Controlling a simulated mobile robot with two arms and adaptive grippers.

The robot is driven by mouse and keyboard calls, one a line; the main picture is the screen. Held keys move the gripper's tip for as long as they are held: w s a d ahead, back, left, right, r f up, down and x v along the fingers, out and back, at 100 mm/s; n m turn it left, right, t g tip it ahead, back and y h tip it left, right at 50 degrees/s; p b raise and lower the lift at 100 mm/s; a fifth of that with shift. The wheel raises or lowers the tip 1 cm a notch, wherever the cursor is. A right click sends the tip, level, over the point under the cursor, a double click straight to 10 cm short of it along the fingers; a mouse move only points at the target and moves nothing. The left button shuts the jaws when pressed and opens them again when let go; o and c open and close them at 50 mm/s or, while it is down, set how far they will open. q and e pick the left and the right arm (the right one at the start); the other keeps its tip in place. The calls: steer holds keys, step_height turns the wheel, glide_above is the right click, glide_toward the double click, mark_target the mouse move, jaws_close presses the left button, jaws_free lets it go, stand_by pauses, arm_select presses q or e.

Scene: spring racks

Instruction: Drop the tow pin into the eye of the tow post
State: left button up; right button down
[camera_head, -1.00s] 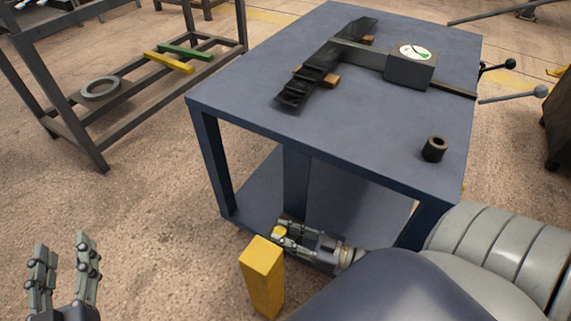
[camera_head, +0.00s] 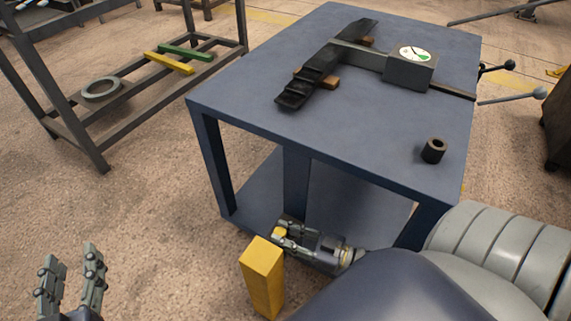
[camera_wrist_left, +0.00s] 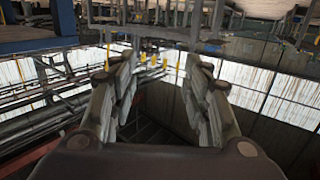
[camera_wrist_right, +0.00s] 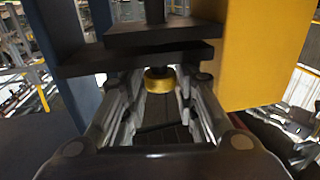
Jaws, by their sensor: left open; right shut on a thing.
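The tow post (camera_head: 262,280) is a square yellow post beside the blue table; it also shows at the right of the right wrist view (camera_wrist_right: 262,55). Two dark plates (camera_wrist_right: 165,33) lie beside it there. My right gripper (camera_head: 283,229) is low beside the post, shut on the gold-ended tow pin (camera_wrist_right: 159,80). A dark rod shows beyond the plates, in line with the gold end. I cannot tell whether it passes through the eye. My left gripper (camera_head: 73,270) is open and empty at the lower left; its spread fingers show in the left wrist view (camera_wrist_left: 160,85).
The blue table (camera_head: 385,135) carries a dial gauge box (camera_head: 410,72), a dark ribbed bar (camera_head: 310,80) and a black sleeve (camera_head: 433,151). A dark rack (camera_head: 75,130) stands at the left with a ring and coloured bars. The floor between rack and table is clear.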

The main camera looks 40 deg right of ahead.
steer(key=shift+r+p, duration=0.3)
steer(key=shift+r, duration=0.3)
steer(key=shift+r+p, duration=0.2)
steer(key=shift+p, duration=0.25)
steer(key=shift+r+p, duration=0.3)
steer(key=shift+p, duration=0.05)
steer(key=shift+r+p, duration=0.3)
steer(key=shift+p, duration=0.05)
arm_select(q)
steer(key=s+a+f+g+y, duration=0.1)
steer(key=s+a+f+g, duration=0.1)
steer(key=s+f+g, duration=0.2)
steer(key=s+a+f+g+y, duration=0.1)
steer(key=s+a+f+g, duration=0.1)
steer(key=s+f+g, duration=0.3)
steer(key=shift+s+a+f+y+p, duration=0.4)
steer(key=shift+s+f, duration=0.35)
steer(key=shift+f, duration=1.45)
arm_select(e)
steer(key=shift+r, duration=0.35)
arm_select(q)
steer(key=shift+s+a+f+g, duration=0.15)
steer(key=shift+s+f+g, duration=0.05)
steer(key=shift+s+g, duration=0.2)
steer(key=shift+s+a+f+g, duration=0.2)
steer(key=shift+s+g, duration=0.1)
steer(key=shift+s, duration=0.2)
